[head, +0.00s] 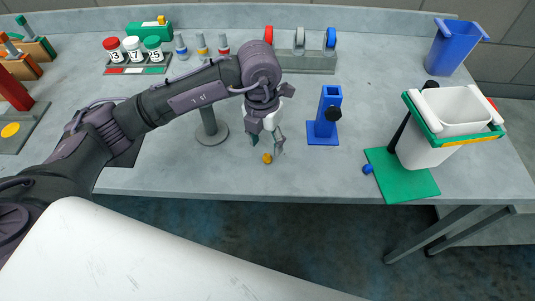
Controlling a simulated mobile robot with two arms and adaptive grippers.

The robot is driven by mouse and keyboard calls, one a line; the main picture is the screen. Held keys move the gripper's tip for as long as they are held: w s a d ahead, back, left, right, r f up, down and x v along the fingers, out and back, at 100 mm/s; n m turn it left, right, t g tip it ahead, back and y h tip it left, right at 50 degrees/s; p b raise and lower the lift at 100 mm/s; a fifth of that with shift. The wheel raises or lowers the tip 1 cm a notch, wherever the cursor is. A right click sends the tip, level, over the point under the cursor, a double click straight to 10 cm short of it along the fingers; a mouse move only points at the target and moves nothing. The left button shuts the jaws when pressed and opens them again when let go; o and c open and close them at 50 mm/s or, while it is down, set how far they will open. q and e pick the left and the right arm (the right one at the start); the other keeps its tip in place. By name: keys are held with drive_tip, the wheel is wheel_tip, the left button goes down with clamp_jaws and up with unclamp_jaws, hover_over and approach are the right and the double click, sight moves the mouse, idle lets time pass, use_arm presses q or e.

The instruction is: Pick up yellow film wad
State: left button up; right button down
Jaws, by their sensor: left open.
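The yellow film wad (267,158) is a small orange-yellow lump on the grey table, near its front edge. My left gripper (265,147) points down just above and around the wad with its fingers apart. The fingers look to be on either side of the wad, and I cannot tell whether they touch it. My right gripper is not in view.
A blue holder (323,129) stands right of the gripper. A white bin with a green rim (425,150) stands on a green base (405,188), with a small blue lump (368,169) beside it. A blue bin (455,50) and lidded jars (133,48) stand farther back. A round grey stand (209,134) is close left.

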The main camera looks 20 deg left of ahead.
sight(268, 154)
use_arm(q)
drive_tip(key=f, duration=0.1)
drive_tip(key=f+p, duration=0.1)
drive_tip(key=f, duration=0.2)
drive_tip(key=shift+s+d, duration=0.1)
drive_tip(key=shift+d, duration=0.2)
drive_tip(key=c, duration=0.9)
